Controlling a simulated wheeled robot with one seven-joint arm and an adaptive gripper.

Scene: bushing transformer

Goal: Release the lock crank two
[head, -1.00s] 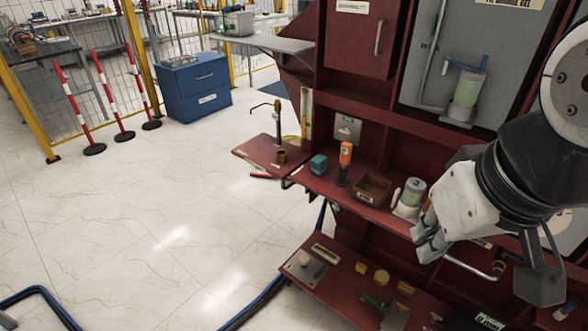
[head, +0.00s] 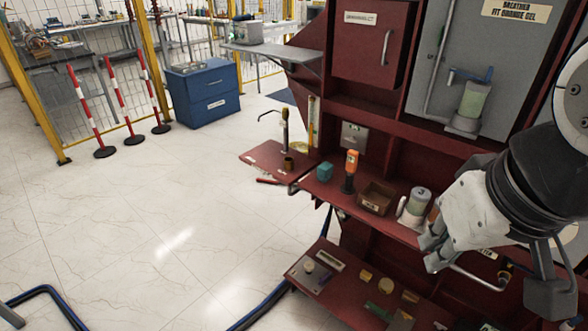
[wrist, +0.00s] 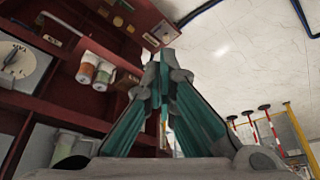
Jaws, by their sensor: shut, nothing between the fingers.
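A bent metal rod like a crank (head: 477,281) shows just below my gripper in the head view, apart from the fingertips as far as I can see. A similar rod (wrist: 62,30) is at the upper left of the wrist view. I cannot tell for certain which part is lock crank two; my arm hides some of the cabinet.
The shelf (head: 325,192) holds an orange tool (head: 351,168), a teal block (head: 325,172) and a brown bin (head: 376,199). A lower red shelf (head: 345,290) carries small parts. A breather unit (head: 469,107) hangs above.

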